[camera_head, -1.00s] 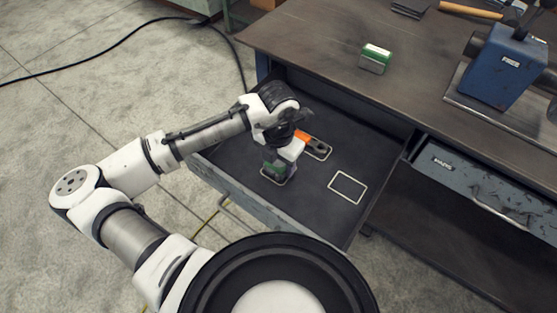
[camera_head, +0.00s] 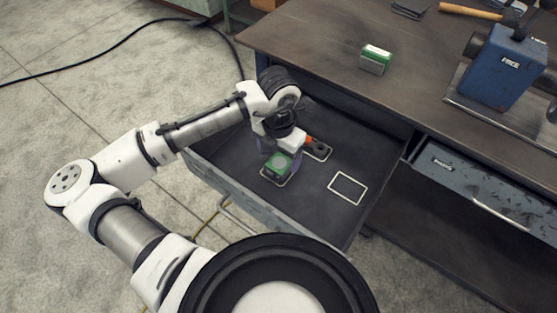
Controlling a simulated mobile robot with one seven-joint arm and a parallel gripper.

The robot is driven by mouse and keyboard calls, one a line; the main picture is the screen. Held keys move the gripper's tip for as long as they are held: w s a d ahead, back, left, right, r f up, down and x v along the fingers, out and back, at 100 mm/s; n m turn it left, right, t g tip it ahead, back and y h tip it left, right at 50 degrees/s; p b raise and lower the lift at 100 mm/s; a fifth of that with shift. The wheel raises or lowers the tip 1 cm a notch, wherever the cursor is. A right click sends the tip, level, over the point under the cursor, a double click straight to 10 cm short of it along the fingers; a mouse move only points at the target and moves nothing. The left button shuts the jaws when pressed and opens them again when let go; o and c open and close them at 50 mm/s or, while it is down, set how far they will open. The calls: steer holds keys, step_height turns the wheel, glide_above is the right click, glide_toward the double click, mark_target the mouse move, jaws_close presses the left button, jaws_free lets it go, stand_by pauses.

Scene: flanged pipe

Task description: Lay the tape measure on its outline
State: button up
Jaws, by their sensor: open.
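The green and dark tape measure (camera_head: 279,165) is in the open drawer (camera_head: 240,206), at or over a light outline (camera_head: 268,177) whose front edge shows. I cannot tell exactly how well it fits that outline. My gripper (camera_head: 280,158) is open above the tape measure, with one finger seen to each side of it. The gripper body hides part of the drawer behind it.
An orange and black tool (camera_head: 318,148) lies in another outline behind the gripper. An empty rectangular outline (camera_head: 347,187) is to the right.

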mark_target(279, 164)
step_height(279, 164, up, 9)
steer(key=shift+f, duration=0.2)
